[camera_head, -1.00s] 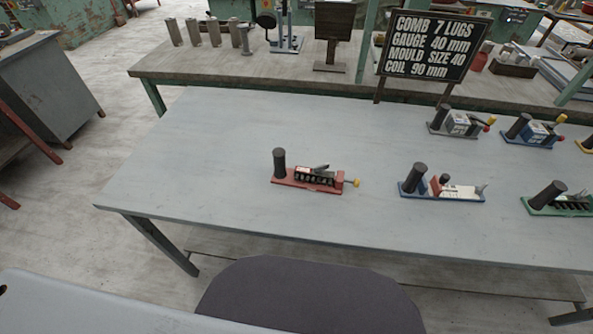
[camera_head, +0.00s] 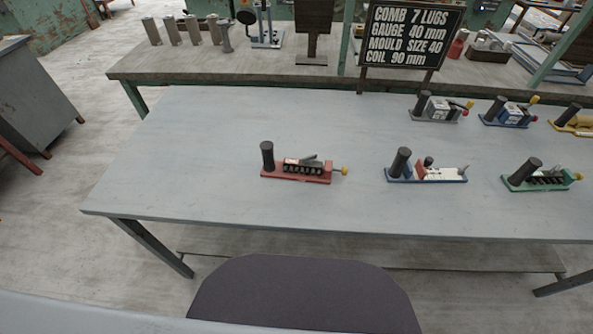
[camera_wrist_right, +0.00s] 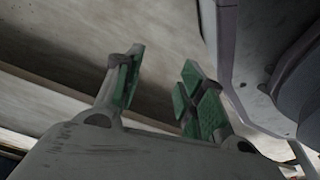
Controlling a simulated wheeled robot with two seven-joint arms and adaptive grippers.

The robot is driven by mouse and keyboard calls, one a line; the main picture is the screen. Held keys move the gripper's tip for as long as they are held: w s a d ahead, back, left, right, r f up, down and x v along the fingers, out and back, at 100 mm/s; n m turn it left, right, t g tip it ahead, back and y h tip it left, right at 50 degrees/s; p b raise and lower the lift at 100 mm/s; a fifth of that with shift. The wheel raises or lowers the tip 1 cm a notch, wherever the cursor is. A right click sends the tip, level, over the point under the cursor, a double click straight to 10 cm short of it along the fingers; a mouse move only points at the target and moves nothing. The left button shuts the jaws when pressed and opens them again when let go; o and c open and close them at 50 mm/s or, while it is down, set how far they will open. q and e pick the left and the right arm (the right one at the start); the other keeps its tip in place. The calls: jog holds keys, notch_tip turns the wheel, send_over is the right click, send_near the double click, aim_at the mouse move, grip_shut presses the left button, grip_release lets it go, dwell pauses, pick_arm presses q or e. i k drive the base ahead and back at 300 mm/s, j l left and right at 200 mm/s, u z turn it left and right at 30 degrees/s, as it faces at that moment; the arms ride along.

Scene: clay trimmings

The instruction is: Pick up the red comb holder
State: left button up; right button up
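The red comb holder (camera_head: 297,178) lies on the grey table (camera_head: 190,150), left of the other holders. It has a red base, a dark upright cylinder handle at its left end, a row of black comb lugs and a yellow knob at its right end. In the right wrist view my right gripper (camera_wrist_right: 162,82) shows two fingers with green pads, apart, with nothing between them. Neither gripper shows in the head view, and my left gripper is not in view.
A blue-based holder (camera_head: 428,175) and a green-based holder (camera_head: 540,178) stand to the right. Several more holders stand behind them near a black sign (camera_head: 411,38). The table's left part is clear. A second bench (camera_head: 250,73) is behind.

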aim_at(290, 169)
jog(key=k+l, duration=0.2)
jog(key=k, duration=0.2)
jog(key=k+l, duration=0.2)
jog(key=k, duration=0.15)
jog(key=k+l, duration=0.25)
jog(key=k, duration=0.15)
